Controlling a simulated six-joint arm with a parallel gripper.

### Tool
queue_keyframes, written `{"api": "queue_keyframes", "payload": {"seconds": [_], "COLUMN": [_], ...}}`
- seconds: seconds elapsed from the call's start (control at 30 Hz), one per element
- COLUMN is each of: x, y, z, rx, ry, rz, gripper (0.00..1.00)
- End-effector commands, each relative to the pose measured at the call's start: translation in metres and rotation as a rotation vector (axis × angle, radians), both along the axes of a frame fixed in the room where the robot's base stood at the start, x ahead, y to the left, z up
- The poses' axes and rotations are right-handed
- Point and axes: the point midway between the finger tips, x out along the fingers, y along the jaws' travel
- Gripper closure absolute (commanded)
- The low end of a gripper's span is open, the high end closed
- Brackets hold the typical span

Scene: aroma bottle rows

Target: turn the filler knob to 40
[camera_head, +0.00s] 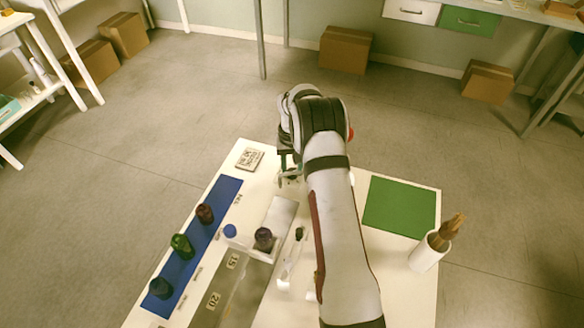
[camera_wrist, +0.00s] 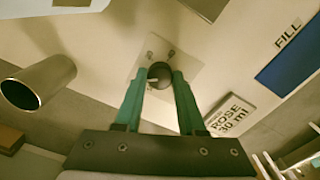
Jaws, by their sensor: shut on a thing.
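The filler knob (camera_wrist: 160,75) is a dark round knob on a pale square plate (camera_wrist: 187,80) in the wrist view. My gripper (camera_wrist: 160,82) has its two teal fingers shut on the knob, one on each side. A small pale pointer mark shows at the knob's left; the scale marks are too small to read. In the head view my gripper (camera_head: 288,168) is at the table's far edge, partly behind my arm, and the knob is hidden there. A card (camera_wrist: 230,115) reading "ROSE 30 ml" lies beside the plate.
A green mat (camera_head: 400,204) and a white cup (camera_head: 427,254) stand at right. An open grey cylinder (camera_wrist: 40,82) is left of the knob.

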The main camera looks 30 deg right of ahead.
Motion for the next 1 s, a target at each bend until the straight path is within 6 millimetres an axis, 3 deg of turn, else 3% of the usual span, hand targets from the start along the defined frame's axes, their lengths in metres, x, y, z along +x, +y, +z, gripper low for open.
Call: {"api": "queue_keyframes", "payload": {"seconds": [1.0], "x": [0.0002], "y": [0.0002], "z": [0.0007], "rx": [0.000], "ry": [0.000], "rz": [-0.963], "gripper": [1.00]}}
